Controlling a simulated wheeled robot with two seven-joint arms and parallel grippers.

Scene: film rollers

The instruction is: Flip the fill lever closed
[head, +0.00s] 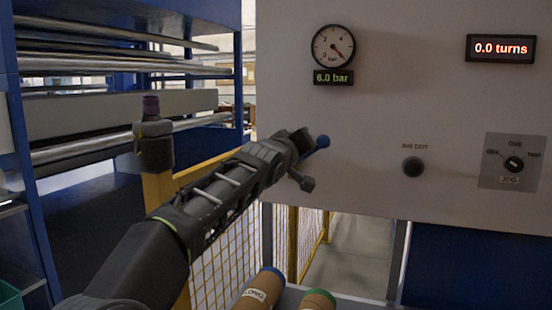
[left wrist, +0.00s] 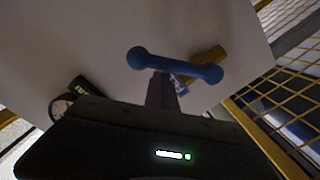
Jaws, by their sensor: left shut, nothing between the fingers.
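The fill lever, a blue bar with rounded ends, shows in the left wrist view (left wrist: 180,67) just beyond my fingertips. A brass-coloured part (left wrist: 208,56) sits behind the bar. My right gripper is not in view.
The panel (head: 390,110) carries a round gauge (head: 333,46), a 6.0 bar display (head: 333,78), a 0.0 turns display (head: 501,48), an air outlet (head: 413,167) and a rotary knob (head: 514,164). Yellow mesh fencing (head: 230,240) stands below. Two roll ends (head: 262,288) show at the bottom.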

